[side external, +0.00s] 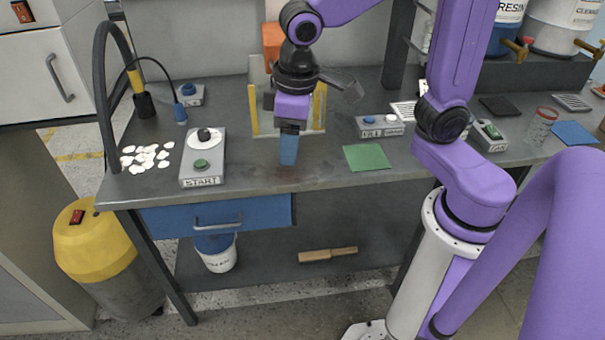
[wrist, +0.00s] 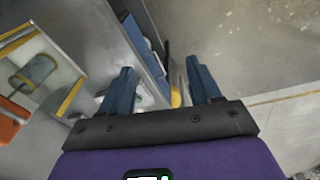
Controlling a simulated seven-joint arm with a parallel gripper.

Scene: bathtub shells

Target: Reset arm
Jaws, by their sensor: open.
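My gripper (side external: 288,150) hangs in front of the workbench's middle in the side view, its blue fingers pointing down. In the wrist view my gripper (wrist: 160,88) shows two blue fingers standing apart with nothing between them. The gripper is open and empty. My purple arm reaches in from the right and bends down to it. In the side view the fingers overlap the grey bench top (side external: 315,178); I cannot tell their exact height above it.
White shell pieces (side external: 145,158) lie at the bench's left, beside a START button box (side external: 202,158). A green square (side external: 367,157) and a two-button box (side external: 380,125) lie right of my gripper. A yellow-edged stand (side external: 254,110) is behind it. A blue drawer (side external: 215,216) is below.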

